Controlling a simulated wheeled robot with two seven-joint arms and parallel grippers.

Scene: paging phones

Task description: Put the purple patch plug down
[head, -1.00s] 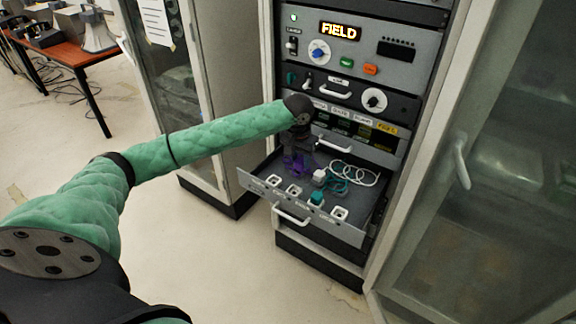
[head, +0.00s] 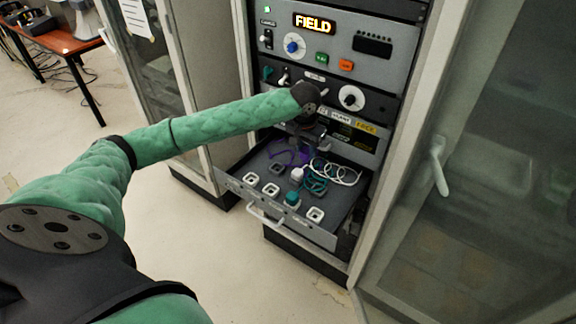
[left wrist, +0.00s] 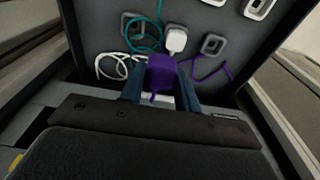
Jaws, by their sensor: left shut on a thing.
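My left gripper (head: 306,148) is above the back part of the open drawer, its fingers partly hidden by the wrist in the head view. In the left wrist view, the gripper (left wrist: 160,88) is shut on the purple patch plug (left wrist: 162,72), with a purple cord (left wrist: 210,72) trailing right. Purple cord also shows in the head view (head: 283,151). The plug hangs over the drawer floor; I cannot tell whether it touches. A white plug (left wrist: 176,40) lies just beyond it; it also shows in the head view (head: 297,174). My right gripper is not in view.
White-rimmed sockets (head: 271,189) line the drawer's front, one with a teal plug (head: 292,198) in it. A grey socket (left wrist: 213,44) sits on the drawer floor. Teal cord (left wrist: 143,36) and white cord (left wrist: 108,66) loop nearby. The rack panel (head: 345,95) rises behind.

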